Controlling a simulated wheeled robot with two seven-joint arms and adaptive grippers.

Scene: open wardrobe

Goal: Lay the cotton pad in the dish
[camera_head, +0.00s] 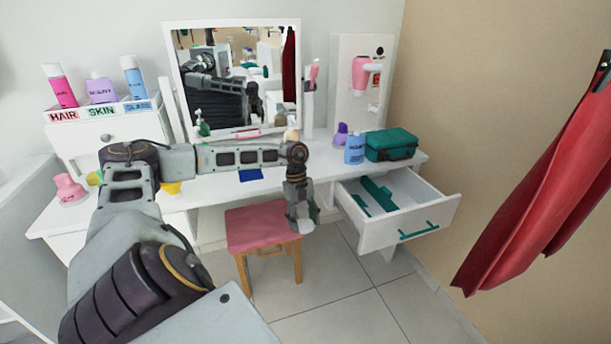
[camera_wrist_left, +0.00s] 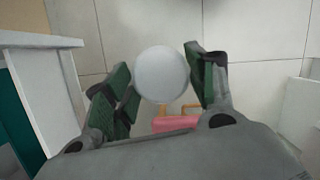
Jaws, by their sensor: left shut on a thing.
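The cotton pad is a white round disc (camera_wrist_left: 162,74) between the green-padded fingers of my left gripper (camera_head: 303,218), which is shut on it. In the head view the pad (camera_head: 306,227) shows as a small white patch at the fingertips, in the air between the pink stool and the open drawer. A small yellow dish-like thing (camera_head: 171,188) stands on the white table, partly hidden behind my left arm. I cannot tell surely whether it is the dish. My right gripper is not in view.
The open drawer (camera_head: 408,222) juts out at right with green items inside. The pink stool (camera_head: 262,229) stands below my gripper's left. A blue mat (camera_head: 250,175), blue bottle (camera_head: 355,148) and green case (camera_head: 391,145) are on the table. A mirror (camera_head: 240,80) stands behind.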

